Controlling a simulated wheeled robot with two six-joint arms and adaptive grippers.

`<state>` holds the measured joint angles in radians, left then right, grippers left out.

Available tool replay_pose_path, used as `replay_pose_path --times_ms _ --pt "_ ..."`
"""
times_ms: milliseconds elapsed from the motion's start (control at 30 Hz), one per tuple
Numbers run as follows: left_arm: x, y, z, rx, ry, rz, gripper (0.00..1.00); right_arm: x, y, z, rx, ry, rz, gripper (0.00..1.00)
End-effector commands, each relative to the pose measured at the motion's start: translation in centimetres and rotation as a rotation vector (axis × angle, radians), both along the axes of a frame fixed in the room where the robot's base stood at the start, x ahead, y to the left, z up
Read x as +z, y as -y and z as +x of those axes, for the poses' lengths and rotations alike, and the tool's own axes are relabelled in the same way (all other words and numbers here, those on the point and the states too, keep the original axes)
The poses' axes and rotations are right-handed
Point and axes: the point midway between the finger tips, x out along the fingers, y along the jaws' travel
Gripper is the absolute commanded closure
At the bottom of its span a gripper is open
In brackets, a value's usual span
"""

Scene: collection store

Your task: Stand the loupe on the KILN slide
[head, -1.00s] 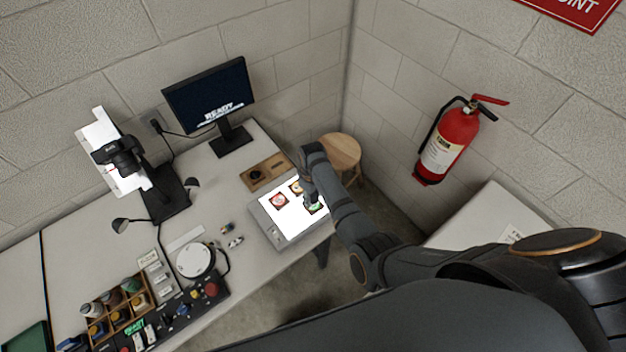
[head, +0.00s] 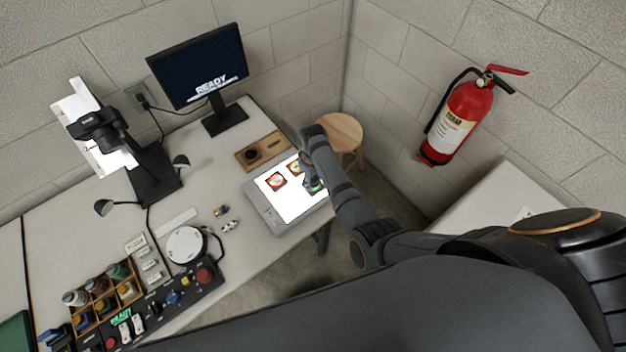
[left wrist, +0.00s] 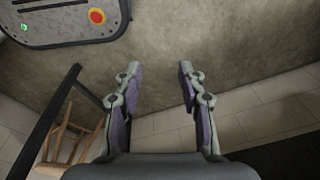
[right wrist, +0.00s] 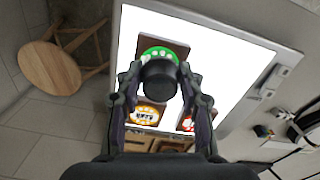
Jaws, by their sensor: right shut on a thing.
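My right gripper (right wrist: 160,84) is shut on the loupe (right wrist: 160,76), a short black cylinder. In the right wrist view the loupe overlaps the lower part of a slide with a green picture (right wrist: 156,51). I cannot tell whether it touches that slide. An orange-yellow slide (right wrist: 147,115) and a red slide (right wrist: 187,123) lie nearer the wrist on the glowing light box (right wrist: 225,62). The slide lettering is too small to read surely. In the head view my right gripper (head: 309,178) is over the right side of the light box (head: 262,211). My left gripper (left wrist: 160,76) is open and empty.
A wooden holder (head: 276,147) lies behind the light box. A monitor (head: 203,70), a copy stand (head: 150,172) and a control panel (head: 178,300) stand to the left. A stool (head: 340,131) is beyond the table's right end. A fire extinguisher (head: 458,120) hangs on the wall.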

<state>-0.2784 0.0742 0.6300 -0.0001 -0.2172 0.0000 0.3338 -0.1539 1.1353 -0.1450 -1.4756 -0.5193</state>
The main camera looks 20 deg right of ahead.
Motion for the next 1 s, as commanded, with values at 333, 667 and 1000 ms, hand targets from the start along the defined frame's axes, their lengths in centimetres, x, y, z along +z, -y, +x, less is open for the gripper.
replay_pose_path --times_ms 333,667,1000 --pt "-0.4 -0.3 -3.8 0.0 -0.057 0.005 0.6 -0.3 0.0 0.1 0.0 0.001 0.0 0.39" --pt "0.2 -0.5 -1.6 -0.002 -0.022 0.006 0.6 0.5 0.0 0.1 0.0 0.001 0.0 0.39" --pt "7.9 -0.5 -2.0 -0.001 -0.029 0.006 0.6 7.6 0.0 0.1 0.0 0.001 0.0 0.39"
